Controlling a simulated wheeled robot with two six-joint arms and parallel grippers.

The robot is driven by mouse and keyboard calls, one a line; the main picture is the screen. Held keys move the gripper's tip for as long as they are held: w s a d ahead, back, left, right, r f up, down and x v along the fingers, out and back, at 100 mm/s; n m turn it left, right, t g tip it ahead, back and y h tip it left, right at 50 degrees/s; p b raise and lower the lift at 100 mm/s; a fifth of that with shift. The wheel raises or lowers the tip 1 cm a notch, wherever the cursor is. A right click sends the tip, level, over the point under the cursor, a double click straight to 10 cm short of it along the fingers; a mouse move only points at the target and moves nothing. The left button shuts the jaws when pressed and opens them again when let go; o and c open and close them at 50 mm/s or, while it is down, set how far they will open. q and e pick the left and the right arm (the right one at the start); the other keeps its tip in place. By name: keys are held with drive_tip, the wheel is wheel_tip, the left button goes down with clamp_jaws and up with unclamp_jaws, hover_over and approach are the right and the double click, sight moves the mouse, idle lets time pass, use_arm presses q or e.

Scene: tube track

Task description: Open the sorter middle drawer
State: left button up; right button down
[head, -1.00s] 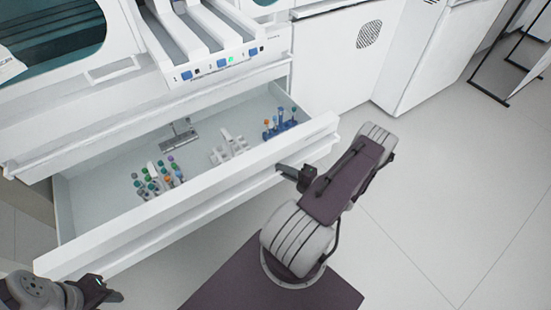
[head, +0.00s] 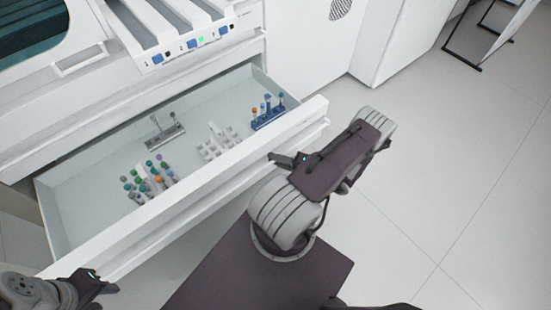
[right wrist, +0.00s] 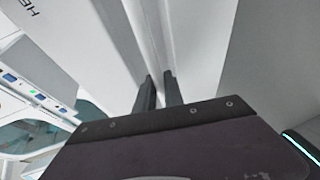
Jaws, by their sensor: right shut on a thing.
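The sorter's middle drawer (head: 95,208) stands open in the head view, with its long white front panel (head: 200,185) pulled toward me. My right gripper (head: 275,157) is at the right part of that front. In the right wrist view its two dark fingers (right wrist: 158,92) are shut on the drawer front's white ridge (right wrist: 148,40). The exact contact is partly hidden by the gripper. My left gripper (head: 103,287) is at the lower left near the drawer's left front corner, holding nothing I can see; its finger gap is unclear.
Inside the drawer are a rack of colored-cap tubes (head: 150,182), a pale rack (head: 215,146), a blue tube rack (head: 268,117) and a metal holder (head: 165,138). The sorter's top unit (head: 180,30) is above. Open floor (head: 440,180) lies to the right.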

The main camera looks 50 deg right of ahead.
drive_tip(key=c, duration=1.7)
unclamp_jaws()
drive_tip(key=shift+s+d+r, duration=0.15)
drive_tip(key=shift+s, duration=0.2)
drive_tip(key=p+v, duration=0.2)
drive_tip(key=v, duration=0.6)
drive_tip(key=shift+s, duration=0.15)
